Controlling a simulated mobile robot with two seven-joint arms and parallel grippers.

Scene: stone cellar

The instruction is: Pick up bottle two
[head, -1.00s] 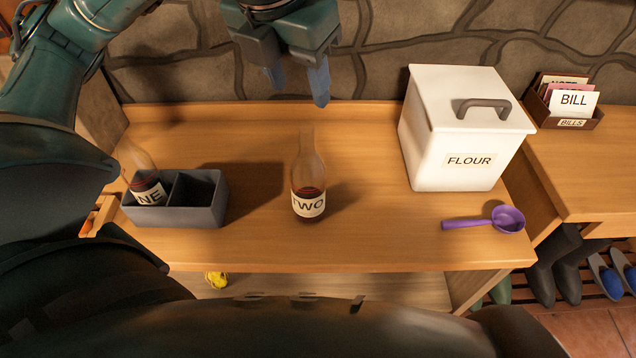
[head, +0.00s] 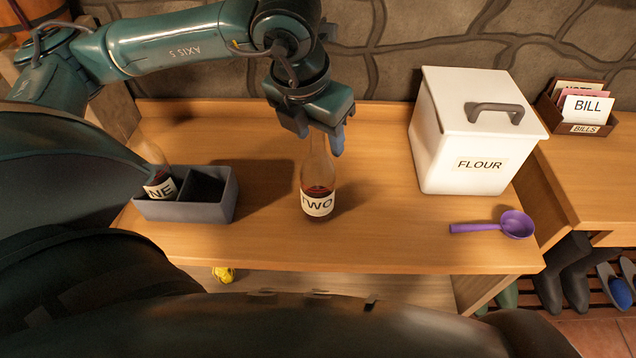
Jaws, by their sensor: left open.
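Bottle two (head: 317,190) stands upright on the wooden table (head: 390,235), left of the flour box. It is clear glass with dark red content and a white label reading "TWO". My left gripper (head: 322,138) is open above and behind it, fingers pointing down. In this view the fingers overlap the bottle's upper neck. I cannot tell whether they touch it or stand around it. My right gripper is not in view.
A grey two-compartment holder (head: 190,210) has bottle one (head: 158,180) in its left compartment; the right one looks empty. A white flour box (head: 465,140), a purple scoop (head: 500,226) and a bill holder (head: 580,110) are to the right. A stone wall (head: 400,40) is behind.

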